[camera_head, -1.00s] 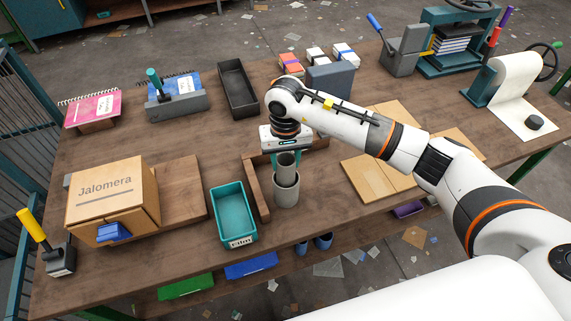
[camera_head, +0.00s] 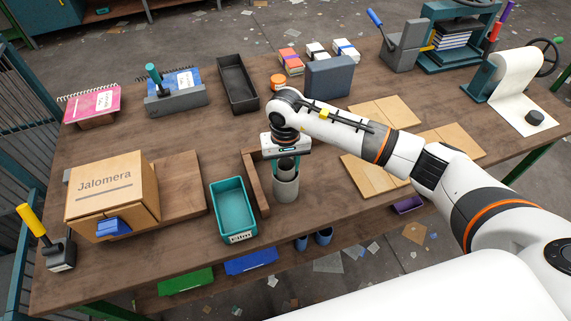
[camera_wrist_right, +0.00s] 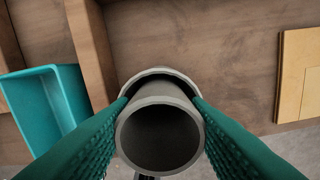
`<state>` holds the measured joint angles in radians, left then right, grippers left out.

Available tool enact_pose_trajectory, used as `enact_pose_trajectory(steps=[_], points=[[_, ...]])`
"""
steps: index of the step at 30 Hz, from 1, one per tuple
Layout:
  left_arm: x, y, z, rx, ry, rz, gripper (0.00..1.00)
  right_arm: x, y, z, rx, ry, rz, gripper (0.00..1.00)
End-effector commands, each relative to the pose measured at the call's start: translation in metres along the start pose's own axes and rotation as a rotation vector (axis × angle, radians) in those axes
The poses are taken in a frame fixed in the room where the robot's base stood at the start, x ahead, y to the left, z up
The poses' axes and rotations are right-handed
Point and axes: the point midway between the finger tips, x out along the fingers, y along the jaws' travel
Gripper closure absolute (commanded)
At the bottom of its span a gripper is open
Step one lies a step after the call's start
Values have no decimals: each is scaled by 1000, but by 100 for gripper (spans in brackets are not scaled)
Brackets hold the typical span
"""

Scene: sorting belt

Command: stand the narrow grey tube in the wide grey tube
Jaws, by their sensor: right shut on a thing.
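The wide grey tube (camera_head: 285,190) stands upright on the table, just right of the wooden corner rail. The narrow grey tube (camera_head: 286,165) is upright with its lower part inside the wide tube, and only a short upper part shows. My right gripper (camera_head: 287,162) points down above the wide tube and is shut on the narrow tube near its top. In the right wrist view the narrow tube's open end (camera_wrist_right: 160,140) sits between the green fingers, with the wide tube's rim (camera_wrist_right: 160,72) behind it. The narrow tube's lower end is hidden. My left gripper is not in view.
A wooden rail (camera_head: 256,186) and a teal bin (camera_head: 233,236) stand left of the tubes. A cardboard box (camera_head: 113,190) is farther left. Flat wooden boards (camera_head: 368,176) lie to the right. A dark tray (camera_head: 237,84) and a grey block (camera_head: 329,77) stand behind.

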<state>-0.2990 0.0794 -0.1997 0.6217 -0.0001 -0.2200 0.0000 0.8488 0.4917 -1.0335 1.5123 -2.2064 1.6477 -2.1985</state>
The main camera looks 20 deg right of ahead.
Motion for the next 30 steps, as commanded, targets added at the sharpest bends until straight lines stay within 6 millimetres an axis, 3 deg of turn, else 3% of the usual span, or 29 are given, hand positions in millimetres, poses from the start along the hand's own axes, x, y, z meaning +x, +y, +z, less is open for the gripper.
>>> enact_pose_trajectory(steps=[5,6,9,16,21,22,30], points=[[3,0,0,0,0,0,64,8,-1,-4,-1,11,-4,90],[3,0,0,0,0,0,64,8,-1,-4,-1,12,-5,51],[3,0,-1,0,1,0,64,9,-1,-4,-1,14,-6,38],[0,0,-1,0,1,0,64,8,-1,-5,-1,17,-7,38],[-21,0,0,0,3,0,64,-9,-1,-6,-2,18,-7,36],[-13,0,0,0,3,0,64,-10,-1,-3,-2,11,-6,36],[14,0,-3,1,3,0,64,-73,-1,0,-2,1,-3,36]])
